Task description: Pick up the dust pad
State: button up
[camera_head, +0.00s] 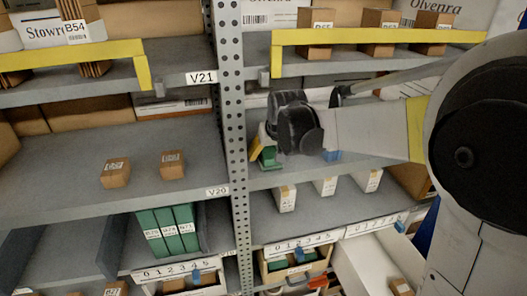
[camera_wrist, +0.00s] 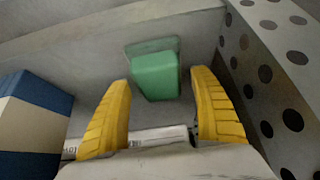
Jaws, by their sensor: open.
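A green block-shaped pad with a flat grey-green base, which I take to be the dust pad (camera_wrist: 157,76), sits on the grey shelf in the wrist view. It also shows in the head view (camera_head: 268,158), beside the perforated post and partly hidden by my gripper. My gripper (camera_wrist: 161,82) is open, its two yellow fingers pointing towards the pad. The pad lies between and beyond the fingertips, and I see no contact. In the head view one yellow finger (camera_head: 258,143) shows just above the pad.
The perforated post (camera_head: 235,130) stands close to the right finger in the wrist view (camera_wrist: 270,80). A blue and white box (camera_wrist: 32,112) stands to the left there.

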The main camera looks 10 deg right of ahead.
aim_at(269, 150)
jog(key=shift+s+r, duration=0.1)
jog(key=shift+s, duration=0.1)
jog(key=shift+c, duration=0.9)
jog(key=c, duration=1.1)
jog(key=shift+w+r, duration=0.1)
jog(key=shift+r, duration=0.35)
jog(key=b+v, duration=0.1)
jog(key=v, duration=0.1)
jog(key=shift+r, duration=0.35)
jog(key=s+b, duration=0.3)
jog(key=s, duration=1.4)
